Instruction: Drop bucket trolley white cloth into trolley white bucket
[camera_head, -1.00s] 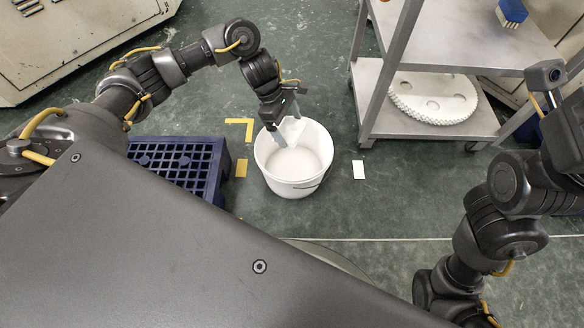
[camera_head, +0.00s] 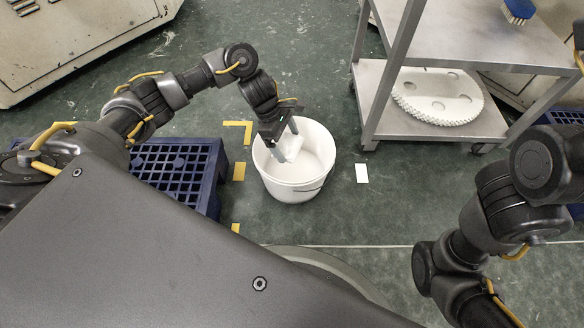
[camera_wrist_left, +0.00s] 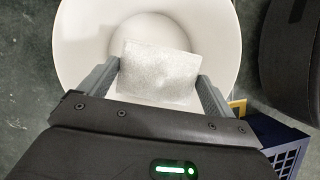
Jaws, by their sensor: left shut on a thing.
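The white bucket (camera_head: 297,190) stands upright on the green floor, its open mouth facing up. My left gripper (camera_head: 286,150) points down into the bucket's mouth and is shut on the white cloth (camera_head: 291,147). In the left wrist view the cloth (camera_wrist_left: 160,72) spans between the two fingers, with the bucket's rim (camera_wrist_left: 75,40) around and behind it. Whether the cloth touches the bucket's inside cannot be told. My right arm shows at the right, but its gripper is out of view.
A blue slatted pallet (camera_head: 180,172) lies left of the bucket. A grey metal trolley (camera_head: 440,130) stands at the right, with a white toothed disc (camera_head: 437,97) on its lower shelf and a blue brush (camera_head: 518,10) on top. Yellow and white floor marks surround the bucket.

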